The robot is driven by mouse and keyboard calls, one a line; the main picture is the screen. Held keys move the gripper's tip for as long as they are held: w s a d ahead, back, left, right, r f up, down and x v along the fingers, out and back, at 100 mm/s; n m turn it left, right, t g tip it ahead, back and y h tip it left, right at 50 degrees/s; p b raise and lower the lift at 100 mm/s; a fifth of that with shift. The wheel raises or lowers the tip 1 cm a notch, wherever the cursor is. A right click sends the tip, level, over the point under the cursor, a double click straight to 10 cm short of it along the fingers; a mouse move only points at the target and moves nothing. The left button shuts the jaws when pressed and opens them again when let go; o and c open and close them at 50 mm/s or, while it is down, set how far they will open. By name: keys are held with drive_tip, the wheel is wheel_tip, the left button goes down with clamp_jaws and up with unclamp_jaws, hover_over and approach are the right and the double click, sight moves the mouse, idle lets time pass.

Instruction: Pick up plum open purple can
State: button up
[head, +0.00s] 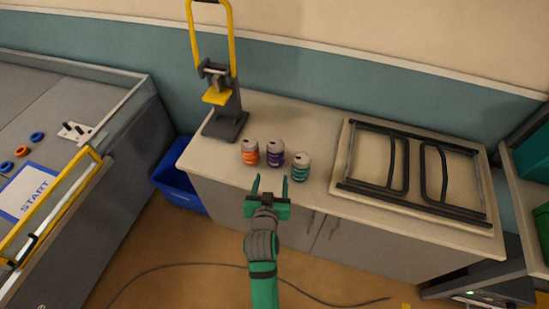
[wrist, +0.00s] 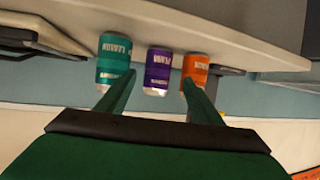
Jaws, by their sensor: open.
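The purple can (head: 275,151) stands upright on the counter (head: 312,118), in the middle of a row of three cans. The orange can (head: 249,151) is on its left and the teal can (head: 300,166) on its right, slightly nearer the front edge. My gripper (head: 270,186) is open and empty, in front of the counter's edge and apart from the cans. In the wrist view the purple can (wrist: 158,71) shows between the two fingers, with the teal can (wrist: 114,60) on the left and the orange can (wrist: 195,68) on the right.
A can crusher with a yellow handle (head: 230,50) stands left of the cans. A tray with dark metal frames (head: 365,198) covers the counter's right side. A blue bin (head: 178,186) stands on the floor at left. A cable (head: 200,265) lies on the floor.

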sight(275, 159)
drive_tip(key=shift+w+r, duration=0.4)
drive_tip(key=shift+w, duration=0.4)
drive_tip(key=shift+w+d+r, duration=0.15)
drive_tip(key=shift+w+d, duration=0.05)
drive_tip(key=shift+d, duration=0.1)
drive_tip(key=x, duration=0.4)
drive_tip(key=shift+w+a, duration=0.15)
drive_tip(key=shift+a, duration=0.1)
drive_tip(key=shift+d+f+x, duration=0.1)
drive_tip(key=shift+f+x, duration=0.05)
drive_tip(key=shift+x, duration=1.5)
drive_tip(key=shift+d+f+x, duration=0.1)
drive_tip(key=shift+f+x, duration=0.05)
drive_tip(key=shift+x, duration=1.5)
drive_tip(key=shift+a, duration=0.1)
drive_tip(key=c, duration=0.8)
